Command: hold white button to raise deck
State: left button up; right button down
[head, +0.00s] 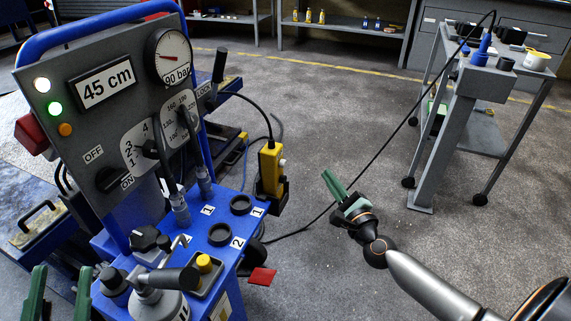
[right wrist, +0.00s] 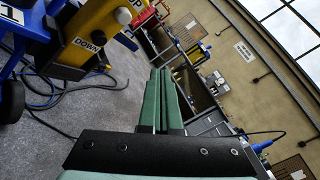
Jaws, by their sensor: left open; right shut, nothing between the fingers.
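The yellow pendant (head: 270,170) hangs at the right side of the blue control cart. A small white button (head: 282,163) shows on its right-hand face. In the right wrist view the pendant (right wrist: 82,32) is at upper left, with a DOWN label, the white button (right wrist: 123,15) and a partly cut-off label ending in P. My right gripper (head: 328,174) is shut and empty, to the right of the pendant and apart from it. My left gripper (head: 61,272) is open at the lower left, in front of the cart; only its green fingers show. I cannot make out the deck clearly.
The blue cart's panel (head: 110,130) reads 45 cm; its gauge (head: 173,57) is marked 90 bar. A black cable crosses the floor to a grey trolley (head: 448,140) at right. Open floor (head: 340,110) lies between cart and trolley.

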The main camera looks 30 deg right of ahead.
aim_at(284, 164)
pick_arm(q)
notch_tip(284, 164, down, 7)
jog(key=w+n+g+y+p, duration=0.1)
jog(key=w+n+g+y, duration=0.1)
jog(key=y, duration=0.1)
jog(key=shift+a+f+g, duration=0.15)
jog(key=shift+a+g, duration=0.15)
pick_arm(e)
jog(key=w+a, duration=0.5)
jog(key=w, duration=0.1)
jog(key=shift+w+a, duration=0.15)
dwell(1.2)
pick_arm(q)
jog(key=shift+r, duration=0.2)
pick_arm(e)
jog(key=shift+w+a, duration=0.25)
jog(key=shift+w, duration=0.05)
